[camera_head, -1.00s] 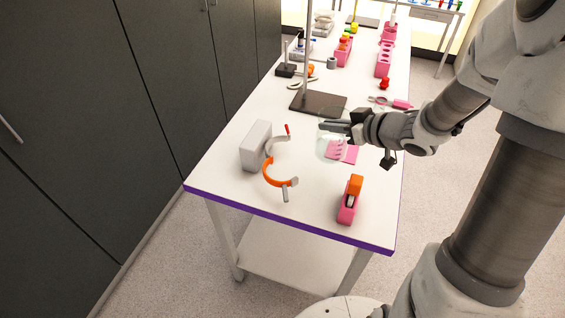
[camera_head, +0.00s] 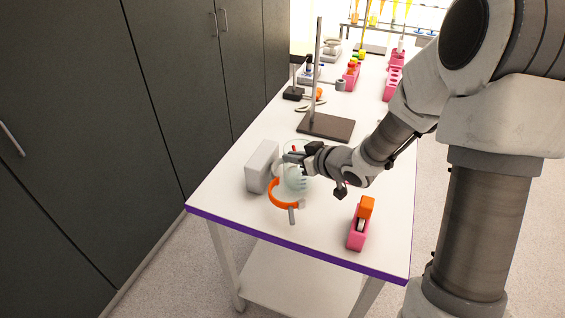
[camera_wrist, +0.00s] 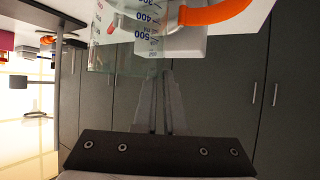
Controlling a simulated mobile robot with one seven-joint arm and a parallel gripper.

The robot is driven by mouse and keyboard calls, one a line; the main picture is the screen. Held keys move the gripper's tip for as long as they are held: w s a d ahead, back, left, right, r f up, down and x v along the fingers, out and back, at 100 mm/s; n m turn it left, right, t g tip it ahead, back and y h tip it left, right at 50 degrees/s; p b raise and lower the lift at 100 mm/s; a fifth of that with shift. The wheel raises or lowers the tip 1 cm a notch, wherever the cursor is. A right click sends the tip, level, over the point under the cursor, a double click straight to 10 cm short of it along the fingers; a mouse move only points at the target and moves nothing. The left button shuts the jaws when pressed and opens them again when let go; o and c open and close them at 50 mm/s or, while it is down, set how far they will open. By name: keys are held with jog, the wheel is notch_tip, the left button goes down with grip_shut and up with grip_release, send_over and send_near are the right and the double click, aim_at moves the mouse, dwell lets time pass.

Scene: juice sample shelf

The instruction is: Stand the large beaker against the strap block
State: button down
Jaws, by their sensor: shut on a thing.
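The large beaker (camera_head: 296,180) is clear glass with blue volume marks, and its outline is faint in the head view. In the wrist view the beaker (camera_wrist: 108,57) shows marks up to 500. My gripper (camera_head: 291,157) is shut on it near its upper part, coming from the right. The strap block is a grey block (camera_head: 261,166) with an orange strap (camera_head: 284,203) curving out in front. The beaker is right beside the block, within or over the strap's curve; I cannot tell whether they touch.
A pink and orange dispenser (camera_head: 360,224) stands near the front right edge of the white table (camera_head: 322,228). A stand with a dark base (camera_head: 326,126) and upright rod is behind my gripper. Pink racks (camera_head: 392,84) are farther back. The front middle is clear.

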jog(key=a+f, duration=0.1)
jog(key=w+a+f, duration=0.1)
jog(key=shift+a+f, duration=0.1)
jog(key=shift+a, duration=0.25)
jog(key=c, duration=1)
grip_release()
jog(key=shift+d, duration=0.1)
